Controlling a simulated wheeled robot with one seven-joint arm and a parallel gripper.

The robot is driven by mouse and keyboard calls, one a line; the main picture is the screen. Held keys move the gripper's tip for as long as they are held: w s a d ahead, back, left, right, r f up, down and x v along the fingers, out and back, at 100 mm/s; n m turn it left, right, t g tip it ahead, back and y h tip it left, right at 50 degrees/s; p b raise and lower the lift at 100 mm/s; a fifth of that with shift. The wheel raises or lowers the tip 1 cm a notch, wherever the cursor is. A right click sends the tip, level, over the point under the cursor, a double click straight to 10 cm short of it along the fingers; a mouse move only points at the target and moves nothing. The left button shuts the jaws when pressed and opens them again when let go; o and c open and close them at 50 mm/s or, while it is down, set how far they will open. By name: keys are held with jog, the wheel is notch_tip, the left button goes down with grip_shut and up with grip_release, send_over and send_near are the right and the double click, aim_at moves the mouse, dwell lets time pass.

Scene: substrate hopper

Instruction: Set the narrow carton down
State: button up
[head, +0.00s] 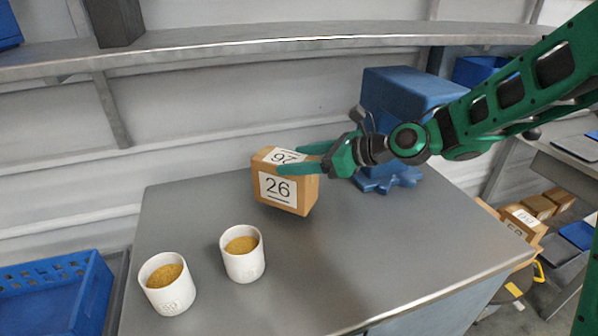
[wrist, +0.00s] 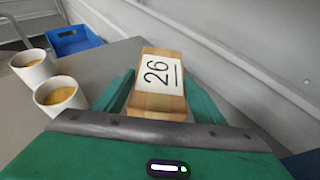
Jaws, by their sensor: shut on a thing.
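The narrow carton (head: 309,195) is a brown box with white labels reading 26 on the front and another number on top. My gripper (head: 290,160) is shut on it, with teal fingers on either side of its upper part. The carton is slightly tilted over the grey table (head: 390,260) toward its back edge; I cannot tell whether its bottom touches the surface. In the wrist view the carton (wrist: 158,85) sits between the two fingers (wrist: 158,100), its 26 label showing.
Two white cups (head: 167,284) (head: 242,254) of yellow-brown grains stand at the table's front left. A blue machine (head: 405,95) stands at the back right, behind my arm. A blue crate (head: 60,290) is left of the table. The table's middle and front right are clear.

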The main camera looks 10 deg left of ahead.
jog(key=shift+f, duration=1.7)
jog(key=o, duration=2)
jog(key=shift+c, duration=0.2)
jog(key=v, duration=1.2)
jog(key=shift+d, duration=0.1)
